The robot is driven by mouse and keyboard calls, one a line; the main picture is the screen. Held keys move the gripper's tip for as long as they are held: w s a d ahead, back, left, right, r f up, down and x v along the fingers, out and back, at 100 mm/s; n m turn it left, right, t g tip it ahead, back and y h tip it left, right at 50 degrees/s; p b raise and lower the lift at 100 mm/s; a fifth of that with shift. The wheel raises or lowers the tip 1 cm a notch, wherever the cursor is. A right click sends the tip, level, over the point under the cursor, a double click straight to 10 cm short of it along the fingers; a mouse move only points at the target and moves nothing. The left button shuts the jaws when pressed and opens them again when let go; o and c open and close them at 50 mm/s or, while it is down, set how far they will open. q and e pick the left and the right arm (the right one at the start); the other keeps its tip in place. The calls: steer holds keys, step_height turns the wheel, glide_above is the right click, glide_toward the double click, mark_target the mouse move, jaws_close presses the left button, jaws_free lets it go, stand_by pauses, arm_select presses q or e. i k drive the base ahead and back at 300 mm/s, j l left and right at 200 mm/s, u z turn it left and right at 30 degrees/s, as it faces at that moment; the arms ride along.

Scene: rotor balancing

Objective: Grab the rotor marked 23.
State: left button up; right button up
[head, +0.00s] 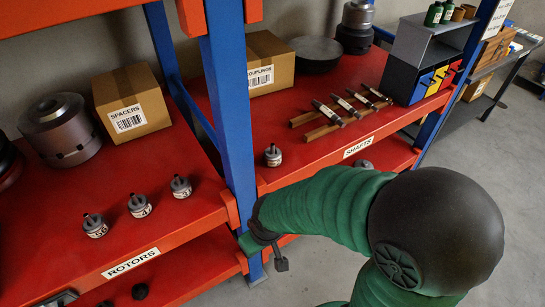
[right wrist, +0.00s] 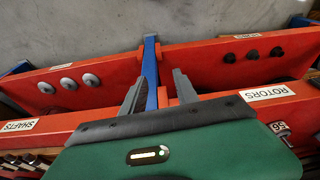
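Three small grey rotors with white number labels stand on the left red shelf: a left one (head: 96,225), a middle one (head: 139,205) and a right one (head: 181,187). A fourth similar piece (head: 273,155) stands on the right shelf. The numbers are too small to read surely, and I cannot tell which is 23. One labelled rotor (right wrist: 281,129) shows at the right edge of the right wrist view. My right gripper (right wrist: 158,90) is open and empty, its two grey fingers apart, near the blue upright. My left gripper is not in view.
The blue upright (head: 228,100) divides the shelves. Boxes marked SPACERS (head: 131,103) and COUPLINGS (head: 267,64) and a large grey cylinder (head: 60,130) stand behind. Several shafts (head: 328,113) lie on wooden rests. Black round pieces (right wrist: 253,54) and grey discs (right wrist: 68,83) sit on the lower shelf.

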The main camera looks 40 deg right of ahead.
mark_target(272, 156)
steer(key=i+l+z, duration=0.2)
steer(key=i+z, duration=0.6)
